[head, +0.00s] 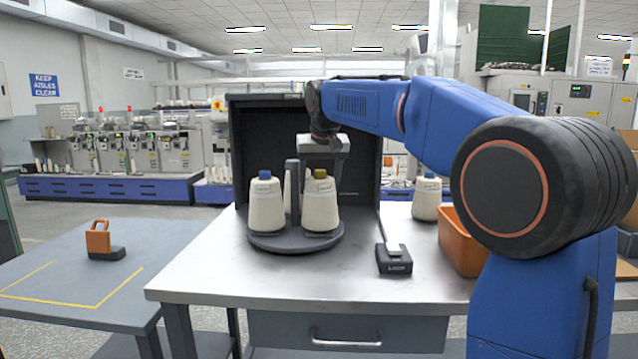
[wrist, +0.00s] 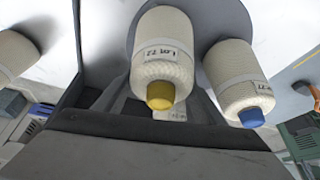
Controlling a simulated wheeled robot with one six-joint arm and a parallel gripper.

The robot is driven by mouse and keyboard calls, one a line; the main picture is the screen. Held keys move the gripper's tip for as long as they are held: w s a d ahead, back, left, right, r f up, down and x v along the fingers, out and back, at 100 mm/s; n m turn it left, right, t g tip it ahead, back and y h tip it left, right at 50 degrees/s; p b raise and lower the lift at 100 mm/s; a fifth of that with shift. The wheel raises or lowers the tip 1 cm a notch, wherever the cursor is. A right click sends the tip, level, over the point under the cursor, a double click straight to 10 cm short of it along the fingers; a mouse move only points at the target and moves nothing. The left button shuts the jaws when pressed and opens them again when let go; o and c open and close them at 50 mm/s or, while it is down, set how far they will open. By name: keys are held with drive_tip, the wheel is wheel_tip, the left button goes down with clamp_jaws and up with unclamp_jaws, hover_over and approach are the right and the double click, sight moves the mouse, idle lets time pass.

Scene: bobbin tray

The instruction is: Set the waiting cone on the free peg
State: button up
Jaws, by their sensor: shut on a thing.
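A blue-tipped cone (head: 266,205) stands upright at the tray's left. The free peg is hidden, and I cannot tell whether the held cone's base touches the tray.
A grey post (head: 293,188) rises mid-tray. A dark panelled enclosure (head: 262,125) stands behind. Another cone (head: 426,198) stands at the table's back right, near an orange bin (head: 460,242). A small black device (head: 394,260) lies right of the tray. The table's front left is clear.

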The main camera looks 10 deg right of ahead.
drive_tip(key=shift+f, duration=0.2)
drive_tip(key=o, duration=1.8)
drive_tip(key=v, duration=1.7)
drive_tip(key=shift+s+r, duration=0.15)
drive_tip(key=shift+s, duration=0.05)
